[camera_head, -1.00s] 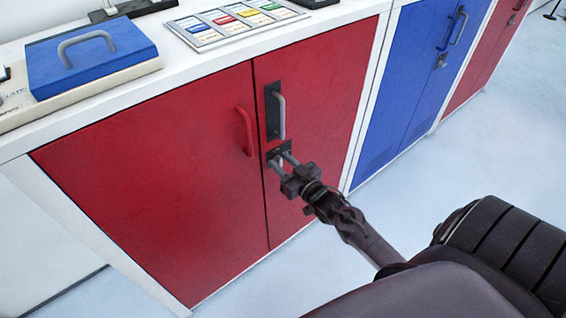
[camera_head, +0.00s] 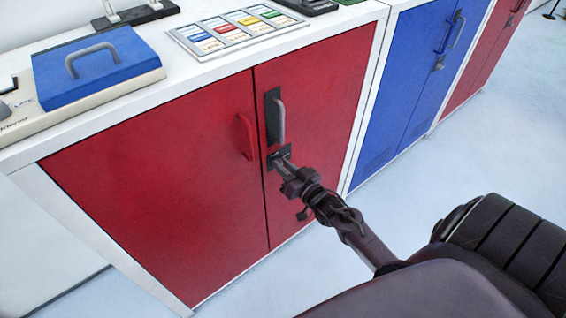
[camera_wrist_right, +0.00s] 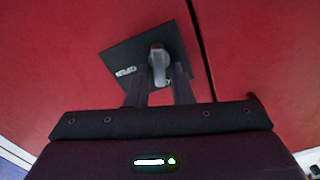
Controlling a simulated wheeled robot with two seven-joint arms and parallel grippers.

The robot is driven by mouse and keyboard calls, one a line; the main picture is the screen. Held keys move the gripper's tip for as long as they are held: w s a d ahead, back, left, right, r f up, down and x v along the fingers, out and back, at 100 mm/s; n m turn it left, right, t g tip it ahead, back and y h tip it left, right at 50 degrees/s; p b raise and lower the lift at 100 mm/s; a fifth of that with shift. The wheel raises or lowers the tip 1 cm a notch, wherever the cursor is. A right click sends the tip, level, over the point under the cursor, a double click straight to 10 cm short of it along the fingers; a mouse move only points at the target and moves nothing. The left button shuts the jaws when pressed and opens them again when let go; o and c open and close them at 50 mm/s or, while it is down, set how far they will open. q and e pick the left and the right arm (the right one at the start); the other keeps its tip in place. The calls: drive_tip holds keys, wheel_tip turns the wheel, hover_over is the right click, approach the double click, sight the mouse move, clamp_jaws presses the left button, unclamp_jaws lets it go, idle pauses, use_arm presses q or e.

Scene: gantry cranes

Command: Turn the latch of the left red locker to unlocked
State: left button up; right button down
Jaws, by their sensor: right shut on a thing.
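The left red locker (camera_head: 160,185) has two closed red doors under a white top. Its latch is a small grey knob on a dark plate (camera_head: 285,153), low on the right door beside the seam. My right gripper (camera_head: 281,162) is at the plate with its fingers closed on the latch. In the right wrist view the latch knob (camera_wrist_right: 158,62) sits between the two dark fingertips of the right gripper (camera_wrist_right: 160,80), and the plate (camera_wrist_right: 135,55) looks tilted there. Lettering on the plate is too blurred to read. My left gripper is not in view.
Above the latch is a grey handle (camera_head: 278,120) on a dark plate; a red handle (camera_head: 246,136) is on the left door. A blue locker (camera_head: 405,95) stands to the right. A blue case (camera_head: 95,68) and a colored card tray (camera_head: 235,35) lie on top. Floor in front is clear.

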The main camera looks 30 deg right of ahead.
drive_tip(key=shift+r+m, duration=0.15)
drive_tip(key=shift+m, duration=0.45)
drive_tip(key=shift+d+m+p, duration=0.1)
drive_tip(key=shift+m+p, duration=0.65)
drive_tip(key=shift+m, duration=0.15)
use_arm(q)
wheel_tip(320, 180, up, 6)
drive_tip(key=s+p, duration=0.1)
drive_tip(key=p, duration=0.3)
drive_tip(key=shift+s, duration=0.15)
use_arm(e)
drive_tip(key=shift+d+f+m, duration=0.1)
drive_tip(key=shift+f+m, duration=0.1)
drive_tip(key=shift+m, duration=1.65)
drive_tip(key=shift+d+f+m, duration=0.1)
drive_tip(key=shift+f+m, duration=0.15)
drive_tip(key=shift+m, duration=1.65)
drive_tip(key=shift+d+f+m, duration=0.1)
drive_tip(key=shift+f+m, duration=0.1)
drive_tip(key=shift+m, duration=1.65)
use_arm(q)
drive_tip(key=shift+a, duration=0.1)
use_arm(e)
drive_tip(key=shift+m, duration=0.3)
drive_tip(key=c, duration=1.5)
unclamp_jaws()
